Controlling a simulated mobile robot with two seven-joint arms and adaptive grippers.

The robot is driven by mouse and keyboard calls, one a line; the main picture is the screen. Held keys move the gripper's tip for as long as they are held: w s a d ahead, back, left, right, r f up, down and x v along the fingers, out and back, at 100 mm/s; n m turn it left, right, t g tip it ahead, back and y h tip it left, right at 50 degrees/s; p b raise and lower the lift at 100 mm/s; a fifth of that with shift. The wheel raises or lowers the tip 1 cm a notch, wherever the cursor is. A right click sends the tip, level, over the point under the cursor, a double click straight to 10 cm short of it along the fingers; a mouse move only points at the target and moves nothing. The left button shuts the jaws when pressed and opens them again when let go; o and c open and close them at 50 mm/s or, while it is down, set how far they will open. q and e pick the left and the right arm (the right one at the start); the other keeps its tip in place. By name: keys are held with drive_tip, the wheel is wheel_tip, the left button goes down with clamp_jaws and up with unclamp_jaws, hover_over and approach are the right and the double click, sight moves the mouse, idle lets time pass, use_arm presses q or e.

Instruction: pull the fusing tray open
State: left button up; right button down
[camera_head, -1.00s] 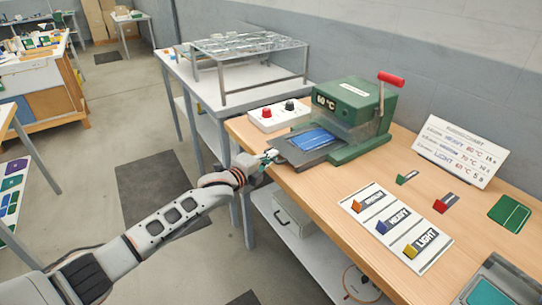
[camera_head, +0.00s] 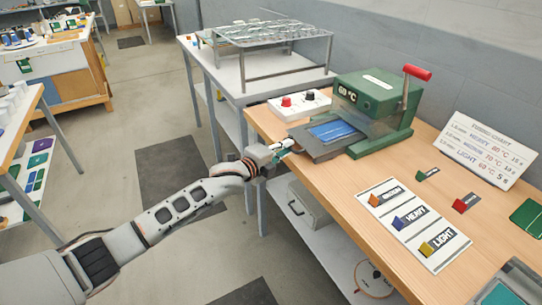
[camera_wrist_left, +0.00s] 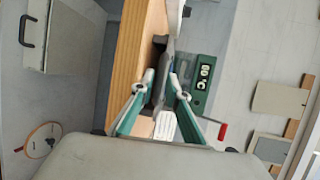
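The green press (camera_head: 378,100) stands on the wooden bench and reads 60 °C. The fusing tray (camera_head: 309,146), a flat dark grey plate with a blue piece (camera_head: 332,130) on it, sticks out from the press's left side. My left gripper (camera_head: 284,149) is at the tray's front left edge, at about tray height. In the left wrist view its two teal fingers (camera_wrist_left: 165,75) stand apart, with the tray's grey part seen roughly edge-on between or just beyond them. Contact cannot be made out. The press (camera_wrist_left: 202,85) shows behind them. My right gripper is not in view.
A control box (camera_head: 299,104) with red and black knobs sits behind the tray. A label card (camera_head: 412,222) with coloured tabs lies to the right of the tray, near the bench's front edge. A rack table (camera_head: 275,45) stands behind.

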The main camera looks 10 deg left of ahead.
use_arm(q)
drive_tip(key=v, duration=0.9)
drive_tip(key=shift+s+a+r, duration=0.15)
drive_tip(key=shift+s+a, duration=0.05)
drive_tip(key=shift+s, duration=0.05)
drive_tip(key=s+f+n+y, duration=0.2)
drive_tip(key=s+f+n, duration=0.9)
drive_tip(key=s+f, duration=0.35)
drive_tip(key=s+a+f+n+g+y, duration=0.1)
drive_tip(key=s+a+f+n, duration=0.4)
drive_tip(key=s, duration=0.4)
drive_tip(key=s+a+f+n+g+y, duration=0.1)
drive_tip(key=s+a+f+n+y, duration=0.1)
drive_tip(key=s+a+f+n, duration=0.2)
drive_tip(key=s+a+f, duration=0.1)
drive_tip(key=s+f, duration=0.2)
drive_tip(key=s, duration=0.2)
drive_tip(key=shift+n+g, duration=0.4)
